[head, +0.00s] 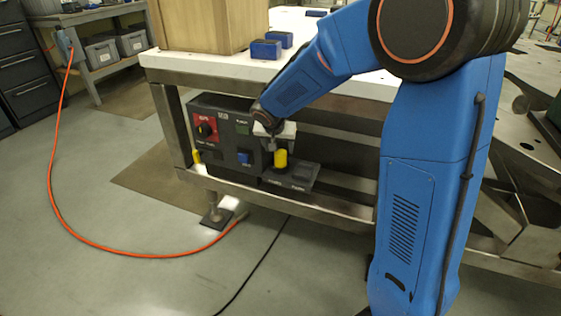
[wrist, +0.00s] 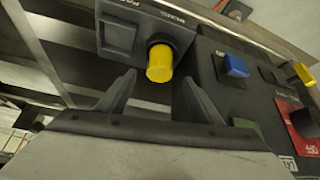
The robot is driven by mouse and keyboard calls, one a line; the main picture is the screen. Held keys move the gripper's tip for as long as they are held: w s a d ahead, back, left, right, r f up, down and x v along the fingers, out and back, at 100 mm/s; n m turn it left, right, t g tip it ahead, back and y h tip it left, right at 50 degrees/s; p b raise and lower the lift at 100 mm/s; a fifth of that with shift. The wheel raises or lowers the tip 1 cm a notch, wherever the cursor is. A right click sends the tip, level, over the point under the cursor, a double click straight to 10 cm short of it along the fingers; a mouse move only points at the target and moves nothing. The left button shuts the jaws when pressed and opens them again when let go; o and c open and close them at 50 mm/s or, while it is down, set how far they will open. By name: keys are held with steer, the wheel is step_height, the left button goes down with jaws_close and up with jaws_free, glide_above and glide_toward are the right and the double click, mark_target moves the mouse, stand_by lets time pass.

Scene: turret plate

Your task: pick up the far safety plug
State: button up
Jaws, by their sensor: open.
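Two yellow plugs show on the dark control box. One yellow plug (head: 281,160) stands upright on the low ledge at the box's right; it also shows in the wrist view (wrist: 160,63). The other yellow plug (head: 197,157) is at the box's left side and shows at the right edge of the wrist view (wrist: 303,74). Which one counts as far is not clear from the pictures. My gripper (head: 273,143) is open and empty, close to the ledge plug. In the wrist view that plug lies just beyond the gap between the fingertips (wrist: 158,84), not clasped.
An orange hose (head: 62,215) lies on open floor.

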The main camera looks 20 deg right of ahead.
mark_target(280, 153)
steer(key=shift+x, duration=3.45)
steer(key=c, duration=1.2)
steer(key=shift+c, duration=0.2)
steer(key=shift+r, duration=0.15)
